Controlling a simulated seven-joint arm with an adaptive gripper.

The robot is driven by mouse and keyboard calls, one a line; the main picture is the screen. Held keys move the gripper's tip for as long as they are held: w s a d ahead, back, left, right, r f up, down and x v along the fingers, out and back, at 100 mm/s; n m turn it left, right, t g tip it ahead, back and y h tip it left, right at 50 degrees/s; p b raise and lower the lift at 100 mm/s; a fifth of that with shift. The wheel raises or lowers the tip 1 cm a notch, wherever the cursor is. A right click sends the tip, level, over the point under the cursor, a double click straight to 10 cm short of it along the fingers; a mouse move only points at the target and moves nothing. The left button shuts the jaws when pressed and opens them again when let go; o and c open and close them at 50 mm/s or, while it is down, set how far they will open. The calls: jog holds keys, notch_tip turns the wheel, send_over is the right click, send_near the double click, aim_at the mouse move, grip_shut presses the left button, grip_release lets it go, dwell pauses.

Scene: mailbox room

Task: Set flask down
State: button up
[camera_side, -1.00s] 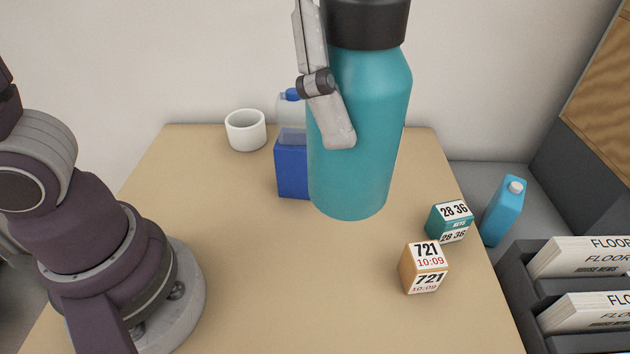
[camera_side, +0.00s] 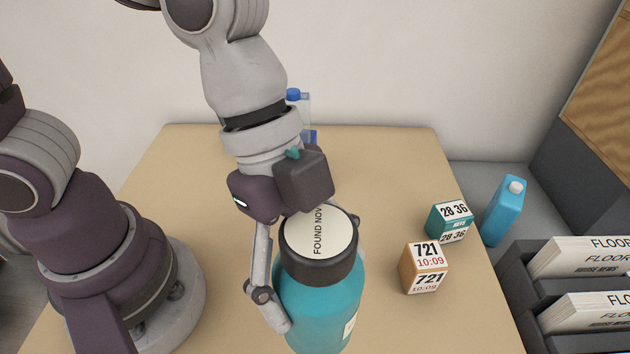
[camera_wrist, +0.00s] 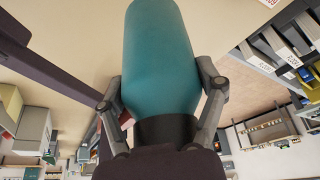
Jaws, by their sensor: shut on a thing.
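The teal flask (camera_side: 318,305) has a dark cap whose pale top carries printed words. It stands roughly upright, leaning slightly, low in the middle of the side view, its bottom cut off by the frame edge. My gripper (camera_side: 310,300) comes from above and is shut on it, one finger showing along its left side. In the wrist view the flask (camera_wrist: 160,60) fills the middle, with a gripper finger on each side near the cap (camera_wrist: 165,128). Whether its base touches the table (camera_side: 410,325) cannot be told.
An orange-brown cube (camera_side: 424,268) and a teal cube (camera_side: 450,221) with numbers stand right of the flask. A light-blue bottle (camera_side: 503,211) is beyond the table's right edge, near dark file trays (camera_side: 545,315). A clear blue-capped bottle (camera_side: 304,103) is partly hidden behind my arm.

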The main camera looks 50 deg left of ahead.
notch_tip(320, 180, down, 10)
jog(key=shift+r, duration=0.2)
jog(key=o, duration=1.2)
jog(key=shift+f, duration=0.1)
jog(key=v, duration=1.2)
jog(key=w+a+r+n+t+y, duration=0.1)
jog(key=a+n+t, duration=0.1)
jog(key=a+n, duration=0.3)
jog(key=w+a+r+n+t+y, duration=0.1)
jog(key=a+n+y, duration=0.1)
jog(key=a+n, duration=0.3)
jog(key=w+a+r+n+t+y, duration=0.1)
jog(key=a+n+t, duration=0.1)
jog(key=a+n, duration=0.3)
jog(key=shift+w+a+n+t, duration=0.1)
jog(key=shift+a+n+t, duration=0.1)
jog(key=shift+n, duration=0.6)
jog(key=shift+w+a+n+t, duration=0.1)
jog(key=shift+a+n, duration=0.05)
jog(key=shift+n, duration=0.65)
jog(key=shift+r, duration=0.1)
